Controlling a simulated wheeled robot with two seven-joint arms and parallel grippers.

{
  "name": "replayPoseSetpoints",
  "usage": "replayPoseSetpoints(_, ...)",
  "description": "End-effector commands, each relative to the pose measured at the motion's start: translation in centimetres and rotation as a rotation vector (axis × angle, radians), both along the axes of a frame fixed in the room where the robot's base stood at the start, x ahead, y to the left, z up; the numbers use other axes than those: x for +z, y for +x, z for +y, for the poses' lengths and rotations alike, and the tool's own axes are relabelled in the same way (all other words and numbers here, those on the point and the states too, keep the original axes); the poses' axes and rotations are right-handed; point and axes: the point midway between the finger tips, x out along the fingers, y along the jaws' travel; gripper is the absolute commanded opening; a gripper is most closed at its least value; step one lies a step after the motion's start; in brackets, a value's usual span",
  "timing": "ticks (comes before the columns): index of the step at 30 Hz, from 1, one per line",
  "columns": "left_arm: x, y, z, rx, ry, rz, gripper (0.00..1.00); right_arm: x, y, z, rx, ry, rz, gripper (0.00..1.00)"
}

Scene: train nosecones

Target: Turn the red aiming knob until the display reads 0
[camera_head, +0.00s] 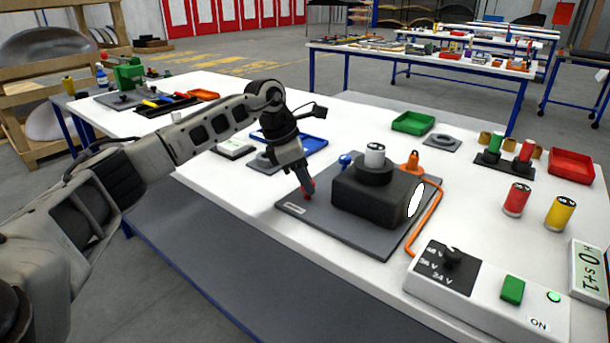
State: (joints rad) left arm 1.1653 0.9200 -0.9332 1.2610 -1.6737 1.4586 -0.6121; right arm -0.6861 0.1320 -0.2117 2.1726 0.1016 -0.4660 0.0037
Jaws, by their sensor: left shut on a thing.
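The red aiming knob (309,196) stands at the left side of a dark grey base plate (335,235). It is mostly hidden by my left gripper (306,188), which points down and is shut on it. A black block (370,197) with a silver-topped cylinder (375,155) and a white oval face on its right sits on the plate. A white box with a display (588,272) stands at the right edge, turned sideways; I make out a large 0 and smaller marks, but cannot read it surely. My right gripper is not in view.
A white control box (485,290) with a black dial, green switch and lit green lamp stands at the front right. An orange cable (428,225) runs to it. Red (516,199) and yellow (559,213) cylinders stand behind. Blue, green and red trays lie farther back.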

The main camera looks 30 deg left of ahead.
Motion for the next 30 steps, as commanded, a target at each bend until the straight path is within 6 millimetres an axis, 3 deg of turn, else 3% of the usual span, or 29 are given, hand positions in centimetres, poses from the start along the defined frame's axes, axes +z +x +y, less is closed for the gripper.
replayPoseSetpoints(14,0.1,0.0,0.1,-0.013,0.003,-0.002,0.06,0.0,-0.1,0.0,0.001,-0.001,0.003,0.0)
replayPoseSetpoints(15,0.1,0.0,0.1,-0.013,0.003,-0.002,0.37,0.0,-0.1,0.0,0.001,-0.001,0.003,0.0)
replayPoseSetpoints(17,0.1,0.0,0.1,-0.012,0.001,-0.001,0.5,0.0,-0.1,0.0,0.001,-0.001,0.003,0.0)
replayPoseSetpoints(26,0.1,0.0,0.1,-0.012,0.001,-0.001,0.5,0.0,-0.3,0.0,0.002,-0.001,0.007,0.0)
replayPoseSetpoints(30,1.3,-0.2,0.5,-0.011,0.001,-0.003,0.5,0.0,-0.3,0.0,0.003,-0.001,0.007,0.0)
